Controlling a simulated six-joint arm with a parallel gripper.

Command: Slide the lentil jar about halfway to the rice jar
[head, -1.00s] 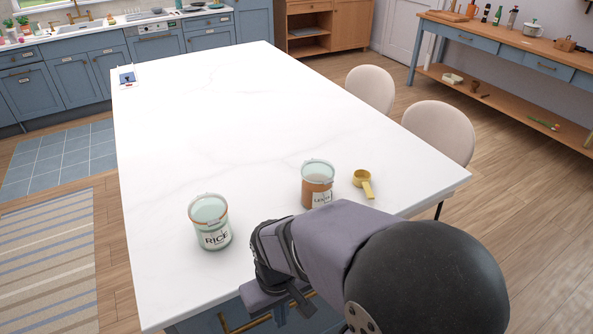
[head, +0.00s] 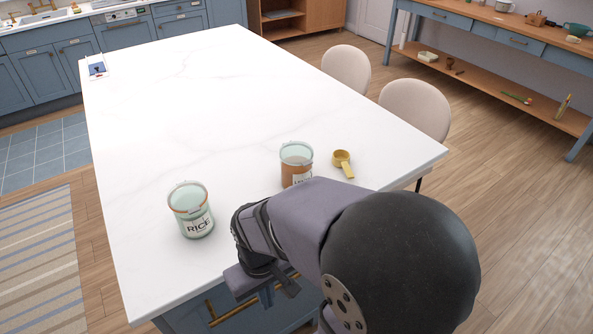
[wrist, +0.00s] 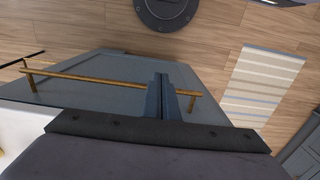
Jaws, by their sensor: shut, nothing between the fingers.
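The lentil jar (head: 296,163) stands upright on the white island top. It is glass with a reddish-brown fill, and my arm hides the lower part of its label. The rice jar (head: 191,211) stands upright to its left and nearer the front edge, with a gap of bare counter between them. My gripper shows in the wrist view (wrist: 161,92), its two fingers together with nothing between them. In the head view my gripper (head: 289,290) hangs in front of the island's front edge, below the jars and touching neither.
A yellow scoop (head: 343,163) lies just right of the lentil jar. A brass drawer handle (wrist: 100,83) on the island front is close to my gripper. The island top (head: 190,110) is clear behind the jars. A small tablet-like item (head: 96,68) lies at its far left corner.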

